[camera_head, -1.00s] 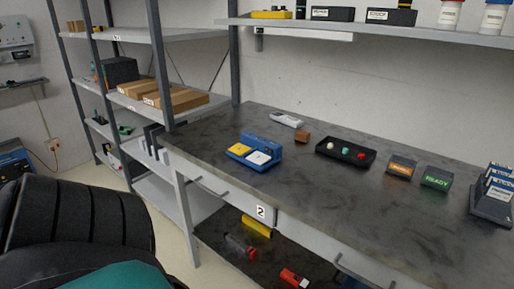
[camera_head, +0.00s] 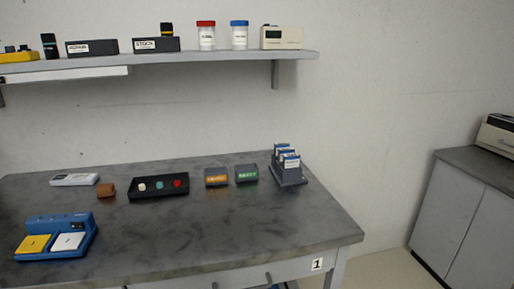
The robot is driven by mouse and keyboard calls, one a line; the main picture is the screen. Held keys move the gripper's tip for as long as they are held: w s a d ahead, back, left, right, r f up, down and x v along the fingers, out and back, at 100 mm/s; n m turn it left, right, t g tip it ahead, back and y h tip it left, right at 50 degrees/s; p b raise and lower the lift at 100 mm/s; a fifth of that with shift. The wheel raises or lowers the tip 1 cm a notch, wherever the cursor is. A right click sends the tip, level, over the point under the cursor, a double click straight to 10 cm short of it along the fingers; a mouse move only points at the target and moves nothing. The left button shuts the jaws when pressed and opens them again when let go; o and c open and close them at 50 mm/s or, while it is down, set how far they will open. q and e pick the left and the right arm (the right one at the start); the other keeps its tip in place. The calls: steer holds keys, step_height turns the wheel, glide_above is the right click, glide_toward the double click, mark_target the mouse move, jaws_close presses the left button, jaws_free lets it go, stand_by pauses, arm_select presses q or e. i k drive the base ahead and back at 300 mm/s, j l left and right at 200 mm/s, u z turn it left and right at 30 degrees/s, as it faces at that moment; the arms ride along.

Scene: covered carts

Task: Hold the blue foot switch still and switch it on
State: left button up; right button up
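The blue foot switch (camera_head: 82,228) rests on the dark grey bench top (camera_head: 240,219) at the lower left of the head view. It has a yellow pedal (camera_head: 33,244) on the left and a white pedal (camera_head: 68,241) on the right. A raised blue back part behind the pedals carries small dark details too small to read. Nothing touches the switch. Neither of my grippers is in view.
Behind the switch lie a white handheld device (camera_head: 74,180), a brown block (camera_head: 105,190) and a black tray (camera_head: 158,196) with coloured balls. Orange (camera_head: 216,182) and green (camera_head: 247,178) labelled boxes and a rack (camera_head: 288,172) stand right. A shelf (camera_head: 200,59) hangs above.

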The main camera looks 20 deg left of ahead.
mark_target(78, 225)
steer(key=k+j+z, duration=0.1)
steer(key=j, duration=0.2)
steer(key=k+j+z, duration=0.1)
steer(key=j, duration=0.15)
steer(key=k+j+z, duration=0.1)
steer(key=j, duration=0.2)
steer(key=k+j, duration=0.2)
steer(key=j, duration=0.2)
steer(key=k+j, duration=0.25)
steer(key=j, duration=0.2)
steer(key=k+j+z, duration=0.1)
steer(key=j, duration=0.3)
steer(key=k+j, duration=0.3)
steer(key=j, duration=0.1)
